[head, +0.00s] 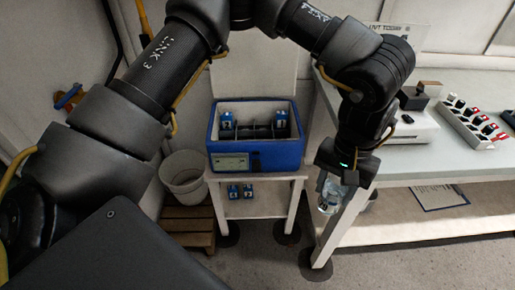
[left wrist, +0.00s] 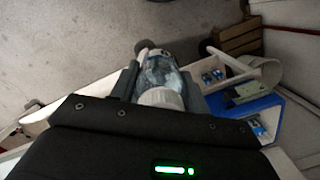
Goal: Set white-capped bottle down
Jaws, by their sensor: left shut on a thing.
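My left gripper (head: 331,184) points down, shut on a clear bottle (head: 329,197) beside the left edge of the white table (head: 400,172). In the left wrist view the clear bottle body (left wrist: 158,72) and its white cap (left wrist: 162,98) show between the fingers. In the head view the gripper hides the cap. The bottle hangs in the air over the floor, in front of the table's leg. My right gripper is in neither view.
A blue open box (head: 256,158) with dark dividers and small blue-and-white items stands on a small white stand (head: 252,208) to the left. A white bin (head: 184,178) stands left of it. A rack (head: 470,122) and a white device (head: 407,127) occupy the table's back.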

